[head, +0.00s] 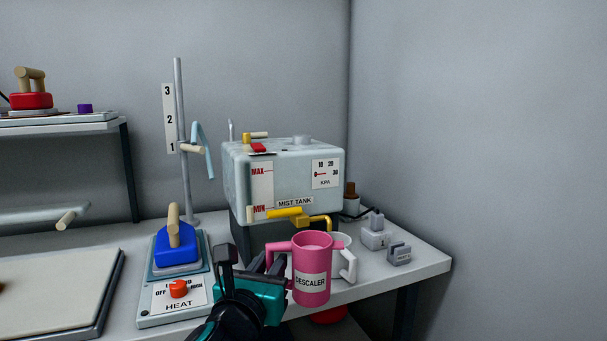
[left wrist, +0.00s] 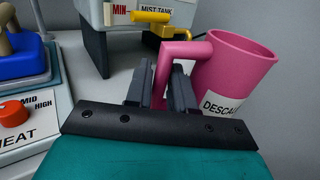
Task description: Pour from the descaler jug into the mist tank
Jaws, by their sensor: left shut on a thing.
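The pink descaler jug (head: 312,262), with a white DESCALER label, is held roughly upright in front of the mist tank. My left gripper (head: 267,262) is shut on the jug's handle; in the left wrist view the handle (left wrist: 186,52) runs between the fingers (left wrist: 160,88), and the jug body (left wrist: 235,62) is to their right. The mist tank (head: 285,182) is a pale box on dark supports with a MAX/MIN strip, a pressure dial, a yellow lever and a yellow spout. Red and yellow parts sit on its top. My right gripper is out of view.
A white mug (head: 347,262) stands behind the jug. Small grey blocks (head: 398,254) sit at the right of the table. A blue iron (head: 176,244) rests on the heat station at left, before a numbered pole (head: 181,130). The wall closes the right side.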

